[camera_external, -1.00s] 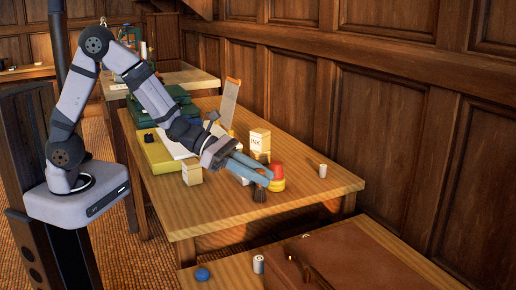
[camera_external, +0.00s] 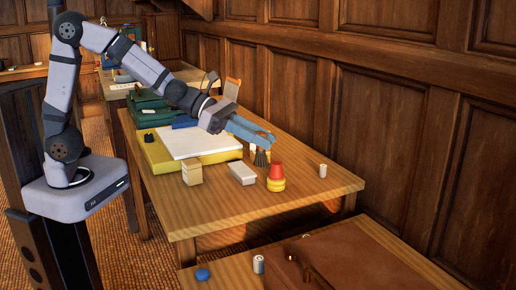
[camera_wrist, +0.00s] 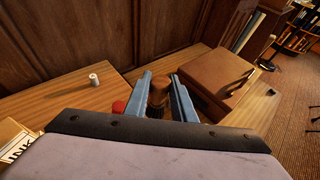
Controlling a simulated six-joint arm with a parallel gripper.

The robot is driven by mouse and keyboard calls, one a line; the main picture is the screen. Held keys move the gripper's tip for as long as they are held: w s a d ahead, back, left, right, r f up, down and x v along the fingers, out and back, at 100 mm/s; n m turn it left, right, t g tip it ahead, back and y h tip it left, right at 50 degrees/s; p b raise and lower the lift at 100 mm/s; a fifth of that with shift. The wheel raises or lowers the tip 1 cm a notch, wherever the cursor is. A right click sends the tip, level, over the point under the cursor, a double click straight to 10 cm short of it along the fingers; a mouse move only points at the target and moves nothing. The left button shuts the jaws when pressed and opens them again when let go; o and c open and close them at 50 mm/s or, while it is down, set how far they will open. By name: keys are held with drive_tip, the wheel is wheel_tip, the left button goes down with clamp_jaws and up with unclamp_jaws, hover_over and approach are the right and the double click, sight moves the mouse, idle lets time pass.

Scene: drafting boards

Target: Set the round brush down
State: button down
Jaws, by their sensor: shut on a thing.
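My gripper (camera_external: 266,140) is shut on the round brush (camera_external: 261,158), whose dark bristles hang below the fingertips. The brush is over the right part of the near table (camera_external: 300,195); I cannot tell whether its bristles touch anything. In the wrist view, the blue fingers of my gripper (camera_wrist: 160,84) stand on either side of the brown brush (camera_wrist: 160,95). Most of the brush's handle is hidden by the fingers.
A red and yellow stack (camera_external: 276,178) stands close in front of the brush. A white block (camera_external: 242,173), cream boxes (camera_external: 192,171) and a yellow board with white sheet (camera_external: 222,152) lie left. A small white cylinder (camera_external: 322,170) stands right. The table's front is clear.

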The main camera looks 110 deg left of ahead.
drive_tip(key=a+y+b, duration=0.1)
drive_tip(key=a, duration=0.2)
drive_tip(key=w+a+n, duration=0.1)
drive_tip(key=a, duration=0.1)
drive_tip(key=w+a+n+y+b, duration=0.1)
drive_tip(key=a, duration=0.2)
drive_tip(key=shift+w+a+f+g+y+b, duration=0.25)
drive_tip(key=shift+a+f+g+y+b, duration=0.05)
drive_tip(key=shift+f+b, duration=0.1)
drive_tip(key=w+a+n+y+b, duration=0.1)
drive_tip(key=a+n+y+b, duration=0.15)
drive_tip(key=a, duration=0.65)
drive_tip(key=shift+f+b, duration=2.7)
drive_tip(key=shift+f, duration=1.8)
drive_tip(key=shift+f, duration=0.15)
drive_tip(key=c, duration=1.5)
unclamp_jaws()
drive_tip(key=shift+g, duration=0.3)
drive_tip(key=shift+p+v, duration=0.55)
drive_tip(key=shift+v, duration=5.55)
